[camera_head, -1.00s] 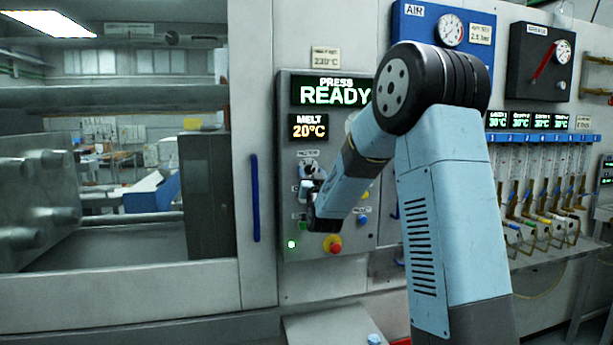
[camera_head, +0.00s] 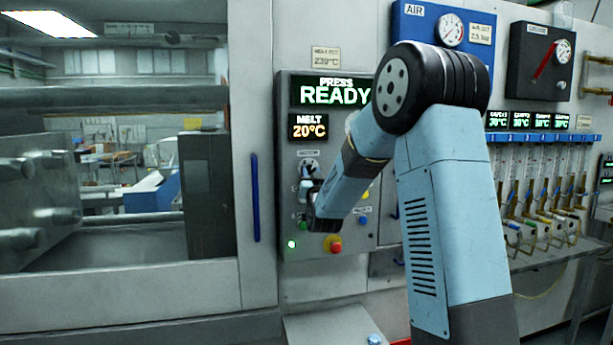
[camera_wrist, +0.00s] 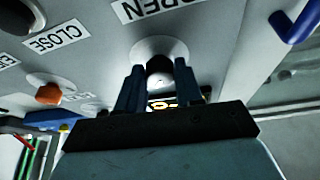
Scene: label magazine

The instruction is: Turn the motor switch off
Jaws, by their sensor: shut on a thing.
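The motor switch is a black knob (camera_wrist: 160,66) on a pale round plate, in the upper middle of the wrist view. In the head view the motor switch plate (camera_head: 309,166) shows under its small label on the grey control panel (camera_head: 350,235). My gripper (camera_wrist: 158,82) has one dark finger on each side of the knob and is shut on it. In the head view my wrist and forearm cover part of the panel, and the fingertips are hard to make out there.
A red button (camera_head: 334,246) on a yellow base sits just below my wrist. A blue button (camera_head: 364,219) is to the right. A blue handle (camera_head: 255,198) stands left of the panel. In the wrist view, an orange button (camera_wrist: 48,94) lies to the left.

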